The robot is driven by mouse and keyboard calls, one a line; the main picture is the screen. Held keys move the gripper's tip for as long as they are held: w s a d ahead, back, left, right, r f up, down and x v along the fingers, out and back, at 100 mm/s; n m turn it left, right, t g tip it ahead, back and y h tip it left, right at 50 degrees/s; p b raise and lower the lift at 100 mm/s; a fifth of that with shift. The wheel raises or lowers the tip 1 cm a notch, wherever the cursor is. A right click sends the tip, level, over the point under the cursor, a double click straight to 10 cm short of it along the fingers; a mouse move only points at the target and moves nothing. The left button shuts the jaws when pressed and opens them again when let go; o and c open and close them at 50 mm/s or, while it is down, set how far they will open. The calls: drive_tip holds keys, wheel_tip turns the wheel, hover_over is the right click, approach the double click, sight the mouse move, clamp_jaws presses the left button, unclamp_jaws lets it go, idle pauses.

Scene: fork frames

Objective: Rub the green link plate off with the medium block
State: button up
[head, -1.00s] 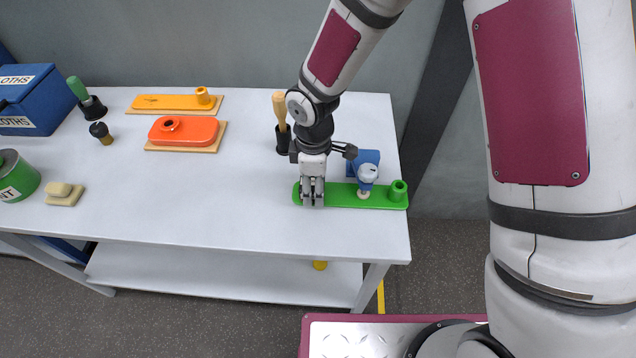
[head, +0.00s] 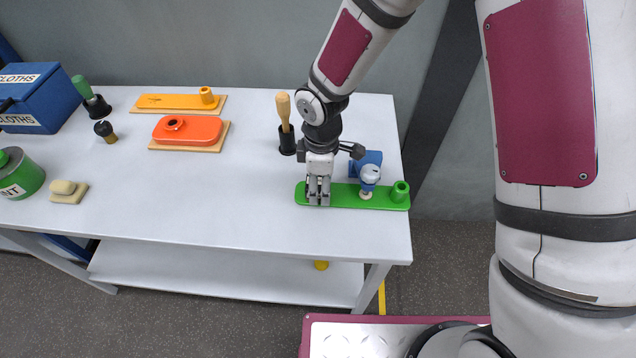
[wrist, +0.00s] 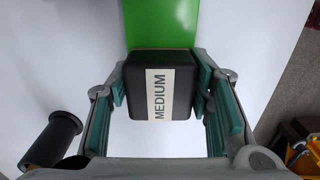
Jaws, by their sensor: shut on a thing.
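The green link plate (head: 337,197) lies flat along the right front of the table, with a raised round boss at its right end. My gripper (head: 318,194) points down over the plate's left end. In the wrist view my gripper (wrist: 160,92) is shut on the medium block (wrist: 133,92), a black block with a white label reading MEDIUM. The block lies in front of the green plate (wrist: 160,22) in that view and covers part of it. In the head view my fingers hide the block, and I cannot tell if it touches the plate.
A small blue-and-white item (head: 370,177) stands at the plate's right part, with a blue block (head: 368,158) behind. A wooden-handled tool (head: 284,108) stands in a black holder left of my arm. Orange-red (head: 190,131) and yellow-orange (head: 170,102) parts lie farther left. The table's middle is clear.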

drive_tip(key=shift+a, duration=0.1)
drive_tip(key=shift+a+f, duration=0.15)
drive_tip(key=shift+a, duration=0.65)
drive_tip(key=shift+d, duration=0.15)
drive_tip(key=shift+d, duration=0.75)
drive_tip(key=shift+a, duration=0.15)
drive_tip(key=shift+a+b, duration=0.3)
drive_tip(key=shift+a, duration=0.45)
drive_tip(key=shift+d, duration=0.15)
drive_tip(key=shift+d, duration=0.75)
